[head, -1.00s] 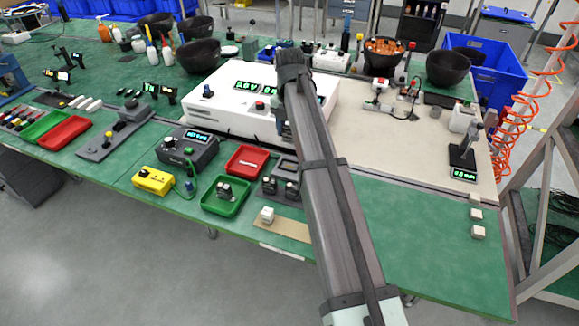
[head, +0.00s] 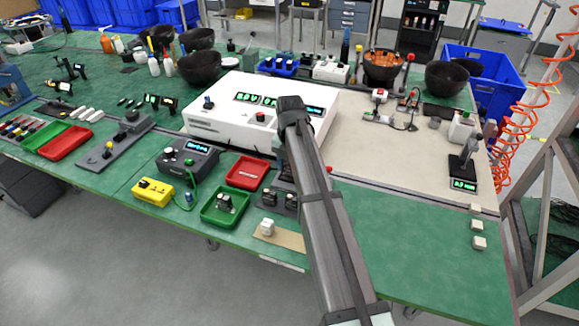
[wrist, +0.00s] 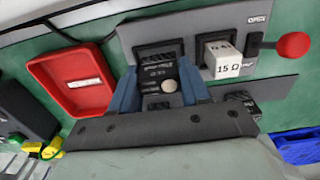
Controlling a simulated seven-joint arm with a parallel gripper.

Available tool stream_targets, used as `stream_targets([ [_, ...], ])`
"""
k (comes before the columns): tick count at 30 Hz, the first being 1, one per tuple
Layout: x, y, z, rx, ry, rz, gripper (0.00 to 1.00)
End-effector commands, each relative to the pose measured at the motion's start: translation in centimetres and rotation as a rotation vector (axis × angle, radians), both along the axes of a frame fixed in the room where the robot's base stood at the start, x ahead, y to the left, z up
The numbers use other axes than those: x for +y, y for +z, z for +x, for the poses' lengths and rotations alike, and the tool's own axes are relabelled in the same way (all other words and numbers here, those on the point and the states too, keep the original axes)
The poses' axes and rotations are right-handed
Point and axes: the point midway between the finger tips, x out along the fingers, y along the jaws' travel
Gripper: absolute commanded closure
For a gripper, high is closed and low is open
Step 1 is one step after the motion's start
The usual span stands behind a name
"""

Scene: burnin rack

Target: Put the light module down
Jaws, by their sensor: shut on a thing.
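In the wrist view, my gripper (wrist: 160,92) has its two blue fingers closed on the sides of a dark module (wrist: 157,74) with pale lettering and a round silver button. The module is over the left bay of a dark grey panel (wrist: 190,45); I cannot tell whether it touches the bay. The panel's right bay holds a white block marked 15 Ω (wrist: 222,60). A red-knobbed lever (wrist: 294,45) beside it is by the word OPEN. In the head view, my forearm hides the gripper, the module and most of the panel.
A red tray (wrist: 70,78) lies left of the panel. A white instrument (head: 225,126) stands behind.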

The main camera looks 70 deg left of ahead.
Motion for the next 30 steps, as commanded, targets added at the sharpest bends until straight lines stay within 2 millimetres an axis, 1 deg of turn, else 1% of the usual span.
stream_targets([
  [1, -0.05, -0.47, -0.01, 0.001, 0.0, -0.001, 0.84],
  [3, -0.02, -0.66, -0.01, 0.0, 0.0, 0.0, 0.84],
  [14, -0.01, -0.95, 0.0, -0.001, 0.0, 0.001, 0.84],
  [15, 0.01, -0.94, 0.01, 0.0, 0.0, 0.001, 0.51],
  [22, 0.0, -0.92, 0.0, -0.001, 0.0, 0.001, 0.29],
  [30, 0.01, -0.82, 0.01, -0.001, 0.0, 0.001, 0.28],
])
